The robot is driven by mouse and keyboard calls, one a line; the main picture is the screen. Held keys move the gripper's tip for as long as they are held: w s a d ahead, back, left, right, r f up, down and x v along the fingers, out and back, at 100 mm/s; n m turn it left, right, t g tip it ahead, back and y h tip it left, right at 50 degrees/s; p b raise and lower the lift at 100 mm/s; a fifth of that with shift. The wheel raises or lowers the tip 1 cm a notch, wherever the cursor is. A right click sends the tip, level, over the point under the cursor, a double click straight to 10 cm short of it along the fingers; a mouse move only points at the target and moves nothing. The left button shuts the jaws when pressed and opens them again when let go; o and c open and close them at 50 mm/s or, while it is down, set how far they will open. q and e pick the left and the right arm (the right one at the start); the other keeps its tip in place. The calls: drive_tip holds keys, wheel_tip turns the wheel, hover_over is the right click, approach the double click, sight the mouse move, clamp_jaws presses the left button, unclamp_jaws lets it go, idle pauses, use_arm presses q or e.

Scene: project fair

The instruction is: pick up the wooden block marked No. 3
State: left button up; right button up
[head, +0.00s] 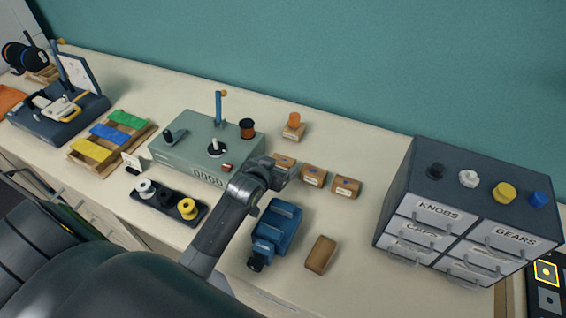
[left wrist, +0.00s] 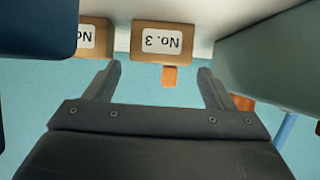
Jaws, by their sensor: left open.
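The wooden block marked No. 3 (left wrist: 161,42) shows in the left wrist view, where the picture is upside down and its white label faces me. It appears ahead of my left gripper (left wrist: 160,69), between the lines of the two open fingers and apart from them. In the head view it appears to be the leftmost block (head: 285,160) of a row of three, partly hidden by my left gripper (head: 277,174). Another labelled block (left wrist: 88,36) sits beside it, its number cut off. My right gripper is out of view.
The green machine (head: 200,150) stands close on the left of the gripper. A blue device (head: 277,228) and a brown block (head: 320,254) lie nearer me. Two other row blocks (head: 313,176) stand to the right, before the drawer cabinet (head: 400,205). An orange-topped block (head: 293,127) stands behind.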

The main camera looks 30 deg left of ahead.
sight(283, 165)
use_arm(q)
drive_tip(key=shift+x, duration=1.3)
drive_tip(key=shift+c, duration=0.5)
drive_tip(key=shift+r, duration=0.1)
drive_tip(key=c, duration=0.7)
